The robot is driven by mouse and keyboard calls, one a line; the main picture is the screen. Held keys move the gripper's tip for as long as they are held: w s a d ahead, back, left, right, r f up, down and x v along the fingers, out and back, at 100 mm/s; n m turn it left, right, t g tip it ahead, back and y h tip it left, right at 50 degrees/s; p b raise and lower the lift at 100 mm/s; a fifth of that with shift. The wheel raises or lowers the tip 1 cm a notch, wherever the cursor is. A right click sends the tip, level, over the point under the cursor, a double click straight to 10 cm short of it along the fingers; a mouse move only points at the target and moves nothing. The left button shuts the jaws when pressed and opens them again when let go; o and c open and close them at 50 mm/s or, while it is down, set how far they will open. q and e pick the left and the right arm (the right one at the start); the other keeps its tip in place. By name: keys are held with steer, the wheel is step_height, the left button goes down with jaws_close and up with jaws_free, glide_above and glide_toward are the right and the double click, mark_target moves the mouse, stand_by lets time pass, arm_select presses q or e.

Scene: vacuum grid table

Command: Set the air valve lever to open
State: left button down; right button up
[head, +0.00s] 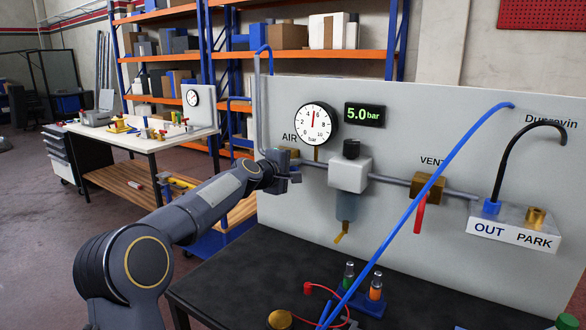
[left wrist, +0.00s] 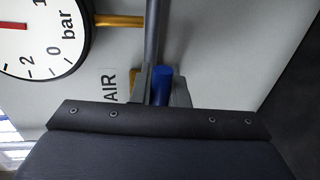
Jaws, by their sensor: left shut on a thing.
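The air valve, with brass parts (head: 291,154), sits on the pipe under the AIR label on the grey panel. Its blue lever (left wrist: 163,84) shows in the left wrist view between my left fingers. My left gripper (head: 287,172) is at the valve and covers most of it in the head view. In the left wrist view the gripper (left wrist: 162,92) is shut on the lever. Only a short part of the lever shows, so its exact angle is hard to tell. My right gripper is not in view.
A round gauge (head: 316,122) and a display (head: 365,115) reading 5.0 bar are above the pipe. A white regulator (head: 349,174) stands right of my gripper. Farther right are the red vent lever (head: 420,214), hanging down, and a blue hose (head: 431,187) crossing the panel.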

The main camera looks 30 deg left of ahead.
arm_select(q)
steer(key=c, duration=1.4)
jaws_free()
steer(key=b+v, duration=0.2)
steer(key=v, duration=0.5)
steer(key=shift+s+r, duration=0.15)
steer(key=shift+s, duration=0.25)
